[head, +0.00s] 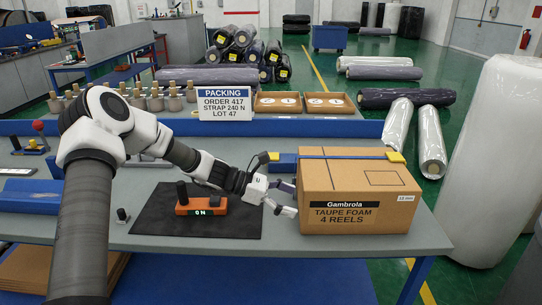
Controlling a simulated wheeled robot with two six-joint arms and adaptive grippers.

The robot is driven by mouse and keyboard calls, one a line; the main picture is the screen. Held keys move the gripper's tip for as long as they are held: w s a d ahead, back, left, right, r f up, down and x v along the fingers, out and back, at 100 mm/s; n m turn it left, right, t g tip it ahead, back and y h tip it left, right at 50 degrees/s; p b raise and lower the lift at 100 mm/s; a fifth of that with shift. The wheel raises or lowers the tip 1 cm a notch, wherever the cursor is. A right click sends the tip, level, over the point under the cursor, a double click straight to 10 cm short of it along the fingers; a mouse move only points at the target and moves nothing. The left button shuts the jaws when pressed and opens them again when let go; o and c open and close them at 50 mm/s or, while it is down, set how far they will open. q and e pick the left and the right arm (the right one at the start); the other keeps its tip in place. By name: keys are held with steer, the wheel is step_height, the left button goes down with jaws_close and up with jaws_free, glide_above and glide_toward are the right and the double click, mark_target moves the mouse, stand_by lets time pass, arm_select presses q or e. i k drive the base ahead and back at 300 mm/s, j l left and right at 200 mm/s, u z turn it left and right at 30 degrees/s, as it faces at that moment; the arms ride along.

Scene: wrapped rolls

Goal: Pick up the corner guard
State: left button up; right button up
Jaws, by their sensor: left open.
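A cardboard box (355,192) labelled "Gambrola, taupe foam, 4 reels" stands on the grey table, with a blue strap (335,156) across its top. A small yellow corner guard (395,157) sits at the strap's right end, on the box's top edge. Another small yellow piece (274,156) shows at the left, by a blue part beside the box; I cannot tell if it is a second guard. My left gripper (287,197) is open and empty, low at the box's left side, apart from both yellow pieces. My right gripper is out of view.
An orange device (201,206) reading "ON" lies on a black mat (155,222) left of the box. A "PACKING" sign (225,102), two shallow cardboard trays (278,102) and several metal posts stand behind. A tall wrapped roll (490,160) stands at right.

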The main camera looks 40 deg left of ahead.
mark_target(274, 157)
steer(key=i+j, duration=0.15)
steer(key=j, duration=0.25)
steer(key=i+j, duration=0.15)
steer(key=j, duration=0.25)
steer(key=i+j, duration=0.15)
steer(key=j, duration=0.2)
steer(key=i+j, duration=0.15)
steer(key=j, duration=0.25)
steer(key=i+j, duration=0.15)
steer(key=j, duration=0.25)
